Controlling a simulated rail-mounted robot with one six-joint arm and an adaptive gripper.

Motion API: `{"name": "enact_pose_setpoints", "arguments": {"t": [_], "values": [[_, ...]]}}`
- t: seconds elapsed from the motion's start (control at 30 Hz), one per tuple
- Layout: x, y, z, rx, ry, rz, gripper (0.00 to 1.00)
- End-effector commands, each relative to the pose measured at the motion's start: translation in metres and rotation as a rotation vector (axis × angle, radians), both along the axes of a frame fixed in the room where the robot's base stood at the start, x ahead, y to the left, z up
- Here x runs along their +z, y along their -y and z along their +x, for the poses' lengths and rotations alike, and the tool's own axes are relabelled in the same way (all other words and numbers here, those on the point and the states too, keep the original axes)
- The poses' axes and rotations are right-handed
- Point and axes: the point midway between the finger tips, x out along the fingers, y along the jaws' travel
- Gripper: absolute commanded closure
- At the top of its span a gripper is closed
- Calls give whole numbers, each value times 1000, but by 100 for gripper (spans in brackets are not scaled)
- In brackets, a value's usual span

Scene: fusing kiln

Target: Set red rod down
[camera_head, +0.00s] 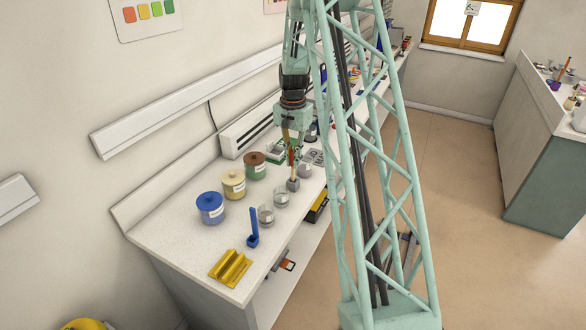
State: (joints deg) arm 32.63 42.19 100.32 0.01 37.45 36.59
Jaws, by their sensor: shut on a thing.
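My gripper (291,143) is above the far part of the white bench, pointing down. It is small in the head view and its fingers are hard to make out. It is shut on a thin red piece that appears to be the red rod (291,157). A pale wooden-looking stick (294,170) shows just below, above a small grey block (293,185) on the bench. I cannot tell whether the rod touches the stick or the block. A yellow grooved rack (230,267) lies at the near end of the bench, with its grooves looking empty.
Clear cups (266,216) and an upright blue tool (252,232) stand nearer the front edge. My lattice column hides part of the bench. The near left bench top is clear.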

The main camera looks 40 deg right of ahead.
Motion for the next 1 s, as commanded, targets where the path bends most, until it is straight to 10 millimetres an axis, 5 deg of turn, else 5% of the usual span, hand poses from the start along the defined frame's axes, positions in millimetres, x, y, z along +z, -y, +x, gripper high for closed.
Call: {"name": "enact_pose_setpoints", "arguments": {"t": [1.0], "values": [[-38,0,0,0,0,0,99]]}}
